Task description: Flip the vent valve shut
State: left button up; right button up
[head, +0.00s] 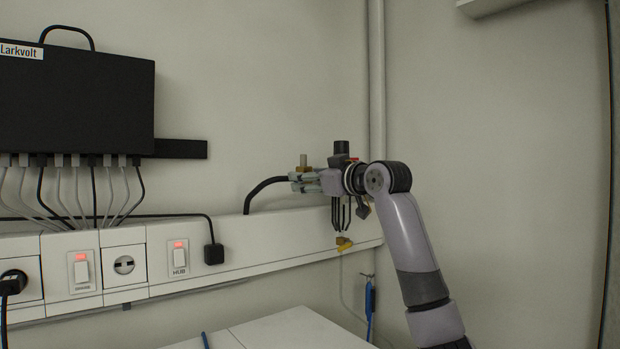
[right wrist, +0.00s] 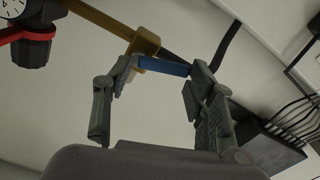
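In the right wrist view a brass valve body (right wrist: 145,42) sits on a brass pipe, with a blue lever (right wrist: 168,66) running from it to the right. My right gripper (right wrist: 162,84) has its fingers spread apart, with the blue lever lying across the gap near their tips. I cannot tell whether either finger touches it. The blue lever is not visible there. My left gripper is not in view.
A red lever (right wrist: 24,33) and part of a round gauge (right wrist: 14,8) show in the right wrist view. In the head view a black cable (head: 262,187) curves up left of the gripper. A black box (head: 75,100) with several cables hangs at left, above a white trunking (head: 280,240) with switches.

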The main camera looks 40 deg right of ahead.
jog(key=shift+a, duration=0.2)
jog(key=c, duration=0.6)
jog(key=shift+s+r+m, duration=0.1)
jog(key=shift+r+m, duration=0.25)
jog(key=shift+m, duration=0.55)
jog(key=shift+r+m, duration=0.3)
jog(key=shift+m, duration=0.6)
jog(key=o, duration=1.1)
jog(key=shift+w+f, duration=0.25)
jog(key=shift+w, duration=0.1)
jog(key=shift+d, duration=0.1)
jog(key=s, duration=0.4)
jog(key=s+a, duration=0.1)
jog(key=s, duration=0.7)
jog(key=shift+a, duration=0.2)
